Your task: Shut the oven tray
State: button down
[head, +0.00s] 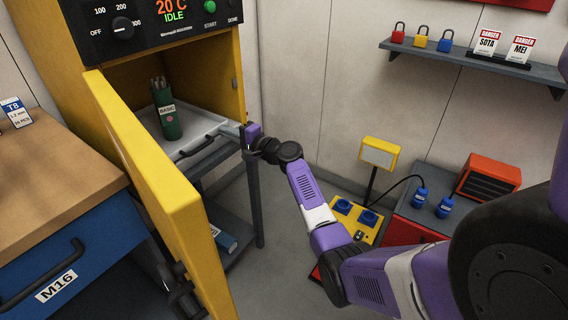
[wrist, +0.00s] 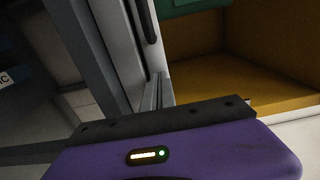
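The oven (head: 150,60) has its yellow door (head: 160,190) swung wide open. The grey tray (head: 200,128) sticks out of the oven's opening, with a dark bar handle (head: 197,147) along its front. A green canister (head: 167,122) labelled BASIC, holding several rods, stands upright on the tray. My gripper (head: 234,131) is at the tray's front right corner; I cannot tell whether it touches. In the wrist view the tray's front and handle (wrist: 143,18) lie just beyond the purple gripper body (wrist: 180,150).
A workbench (head: 60,170) with a blue M16 drawer stands at left, close to the open door. A yellow socket box (head: 357,215) stands right of my forearm. A wall shelf (head: 470,63) holds padlocks.

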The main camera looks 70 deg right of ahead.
aim_at(214, 126)
jog(key=b+x, duration=0.2)
jog(key=x, duration=0.3)
jog(key=shift+f+b, duration=0.1)
jog(key=shift+b, duration=0.2)
jog(key=shift+w+r, duration=0.25)
jog(key=shift+w, duration=0.05)
jog(key=shift+w+r, duration=0.1)
